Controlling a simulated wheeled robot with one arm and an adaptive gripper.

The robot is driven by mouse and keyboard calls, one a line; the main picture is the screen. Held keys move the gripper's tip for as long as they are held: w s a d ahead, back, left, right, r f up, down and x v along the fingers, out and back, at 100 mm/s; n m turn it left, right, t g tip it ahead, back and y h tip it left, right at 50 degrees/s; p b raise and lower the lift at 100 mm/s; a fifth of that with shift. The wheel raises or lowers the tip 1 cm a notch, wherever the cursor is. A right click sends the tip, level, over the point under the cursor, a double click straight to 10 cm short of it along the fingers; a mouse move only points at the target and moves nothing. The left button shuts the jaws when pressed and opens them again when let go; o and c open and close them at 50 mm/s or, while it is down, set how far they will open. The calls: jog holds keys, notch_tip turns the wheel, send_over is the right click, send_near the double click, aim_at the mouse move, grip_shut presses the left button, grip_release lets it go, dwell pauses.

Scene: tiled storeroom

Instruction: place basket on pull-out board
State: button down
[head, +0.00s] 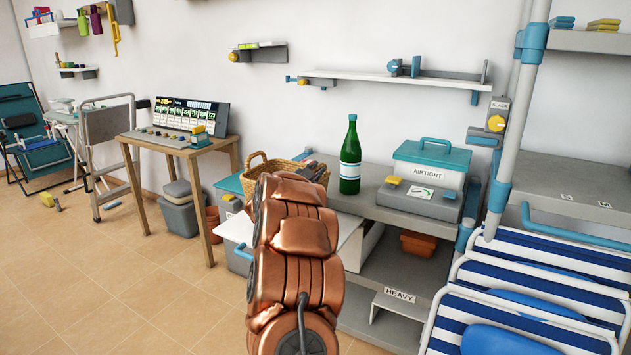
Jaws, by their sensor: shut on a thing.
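The wicker basket (256,168) shows behind my copper-coloured arm, at the left end of the grey counter. Its handle and left rim are visible; its lower part is hidden by my arm. The white pull-out board (350,243) sticks out below the basket, on both sides of my arm. I cannot tell whether the basket touches the board or hangs above it. My gripper (314,171) is at the basket's right rim, mostly hidden behind my arm, and is shut on the basket.
A green bottle (350,160) and a teal-lidded AIRTIGHT box (430,165) stand on the counter right of the basket. A wooden table (180,145) with a panel stands left. Striped folding chairs (530,285) fill the lower right.

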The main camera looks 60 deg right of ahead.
jog(key=shift+d+f, duration=0.1)
jog(key=shift+d, duration=0.05)
jog(key=shift+f, duration=1.6)
jog(key=c, duration=1.1)
grip_release()
jog(key=shift+f, duration=0.15)
jog(key=shift+o, duration=0.2)
jog(key=shift+a, duration=0.4)
jog(key=s+a, duration=0.1)
jog(key=a, duration=1)
jog(key=shift+f+b, duration=0.15)
jog(key=shift+b, duration=0.25)
jog(key=shift+a, duration=0.15)
